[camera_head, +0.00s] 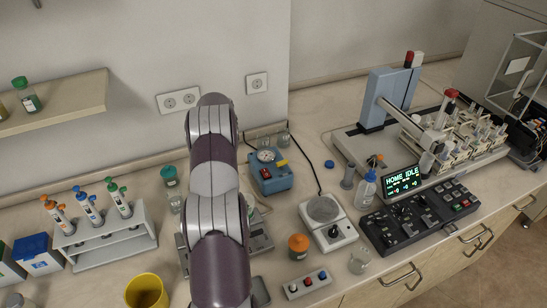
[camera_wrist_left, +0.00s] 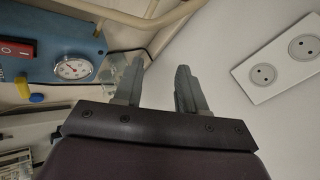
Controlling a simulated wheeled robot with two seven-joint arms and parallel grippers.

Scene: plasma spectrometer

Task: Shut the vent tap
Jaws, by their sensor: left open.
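The blue box (camera_head: 270,178) has a dial gauge and a red switch, and stands on the bench near the wall. A small yellow handle (camera_head: 282,163), which looks like the vent tap, sticks out at its upper right. My left gripper (camera_wrist_left: 160,68) is open and empty, apart from the handle and to the right of the gauge. In the head view my arm hides this gripper. My right gripper is in neither view.
Clear glassware (camera_wrist_left: 130,80) shows behind my left finger. The wall with sockets (camera_wrist_left: 285,60) is close on the right. In the head view, a hotplate (camera_head: 328,230) and an orange-capped jar (camera_head: 299,246) stand in front of the box, and a hose or cable runs behind it.

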